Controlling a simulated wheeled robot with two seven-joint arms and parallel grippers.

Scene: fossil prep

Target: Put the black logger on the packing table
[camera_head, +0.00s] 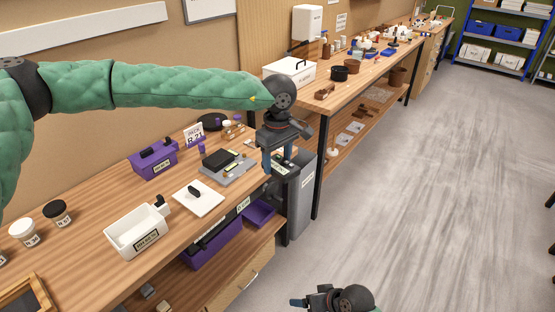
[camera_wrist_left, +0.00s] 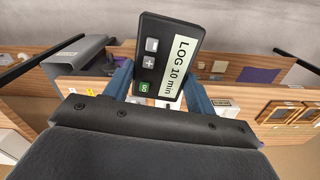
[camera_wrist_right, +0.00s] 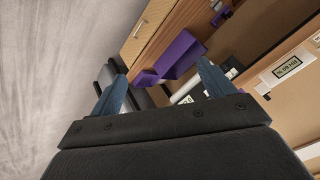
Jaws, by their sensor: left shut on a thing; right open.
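The black logger (camera_wrist_left: 160,75) fills the middle of the left wrist view, with a white label reading "LOG 10 min", two grey buttons and a green one. My left gripper (camera_head: 277,163) is shut on it, its blue fingers on either side. In the head view the logger is partly hidden by the gripper, held in the air by the right end of the near wooden table (camera_head: 95,213). A sign (camera_head: 194,135) stands at that table's back; its small text is hard to read. My right gripper (camera_head: 310,299) is open and empty over the floor at the bottom.
On the near table are a purple box (camera_head: 153,161), a grey tray device (camera_head: 232,170), a white plate (camera_head: 197,199), a white bin (camera_head: 134,236) and jars. A grey bin (camera_head: 301,200) stands beside its right end. A longer bench (camera_head: 352,90) runs beyond, with crowded tools.

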